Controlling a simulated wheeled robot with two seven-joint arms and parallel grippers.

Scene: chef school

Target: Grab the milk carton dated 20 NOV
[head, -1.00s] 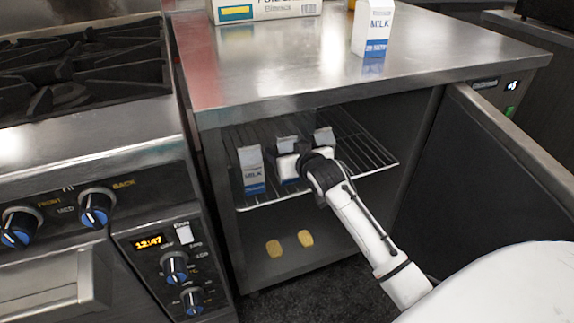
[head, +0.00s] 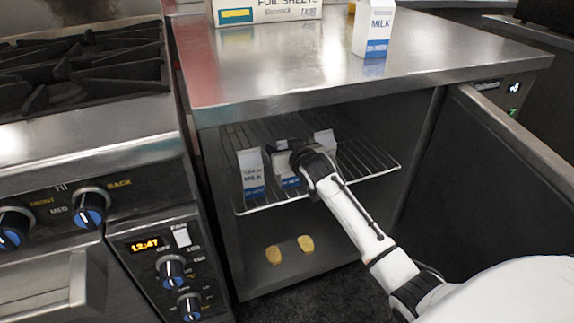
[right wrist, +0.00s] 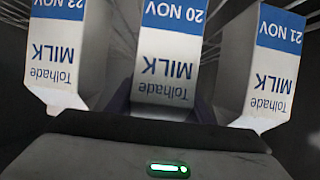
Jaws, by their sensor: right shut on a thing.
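The milk carton marked 20 NOV (right wrist: 168,60) is in the middle of the right wrist view, its print upside down. My right gripper (right wrist: 162,108) is shut on it, with a dark finger on each side. In the head view this middle carton (head: 286,181) stands on the wire rack in the open cabinet, partly hidden by my right gripper (head: 289,160). A carton reading 21 NOV (right wrist: 275,70) and one that seems to read 23 NOV (right wrist: 58,50) stand on either side, apart from the held one. My left gripper is not in view.
The wire rack (head: 365,160) has bare room at the right. The cabinet door (head: 500,170) stands open on the right. Two yellow objects (head: 274,255) lie on the cabinet floor. Another milk carton (head: 374,28) stands on the steel counter (head: 290,65). A stove (head: 80,85) is at left.

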